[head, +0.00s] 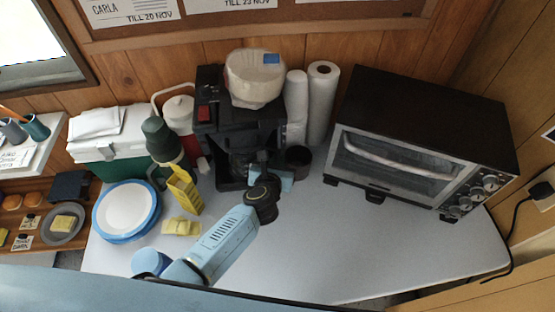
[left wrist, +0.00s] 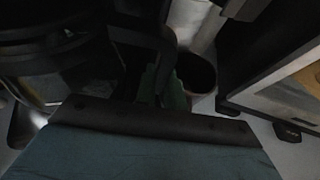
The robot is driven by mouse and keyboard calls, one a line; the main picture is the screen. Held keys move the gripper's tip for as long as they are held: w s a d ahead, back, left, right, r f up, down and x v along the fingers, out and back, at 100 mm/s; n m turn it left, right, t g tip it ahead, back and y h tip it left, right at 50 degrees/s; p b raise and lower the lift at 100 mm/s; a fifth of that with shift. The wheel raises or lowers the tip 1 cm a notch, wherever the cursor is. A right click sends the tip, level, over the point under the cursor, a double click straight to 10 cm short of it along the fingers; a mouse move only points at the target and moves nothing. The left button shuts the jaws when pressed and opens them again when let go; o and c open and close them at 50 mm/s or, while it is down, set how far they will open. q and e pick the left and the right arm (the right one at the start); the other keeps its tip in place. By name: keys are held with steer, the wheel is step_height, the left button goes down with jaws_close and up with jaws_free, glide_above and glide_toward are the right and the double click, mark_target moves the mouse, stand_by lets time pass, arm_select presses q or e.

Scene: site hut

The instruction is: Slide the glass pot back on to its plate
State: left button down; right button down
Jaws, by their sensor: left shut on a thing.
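The black coffee maker (head: 207,140) stands against the wall at the back of the table. The glass pot (head: 238,162) is inside its lower opening, dark and mostly hidden by the machine and my gripper. The plate under it cannot be made out clearly, so I cannot tell how the pot sits on it. My left gripper (head: 264,168) reaches in at the front right of the machine and is shut on the pot's handle. In the left wrist view the dark handle (left wrist: 145,42) rises between the fingers, and the dim pot (left wrist: 50,65) is at left. My right gripper is not in view.
A dark cup (head: 298,158) stands close right of the gripper, with paper rolls (head: 320,100) behind it. A toaster oven (head: 400,150) fills the right. The front right table (head: 350,245) is clear.

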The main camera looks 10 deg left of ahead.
arm_select(q)
steer(key=shift+f, duration=0.25)
steer(key=c, duration=1.4)
jaws_free()
steer(key=shift+s, duration=0.1)
steer(key=d+p+v, duration=0.1)
steer(key=p+v, duration=0.2)
steer(key=v, duration=1)
steer(key=shift+a, duration=0.5)
steer(key=shift+s+r, duration=0.1)
steer(key=shift+r, duration=0.05)
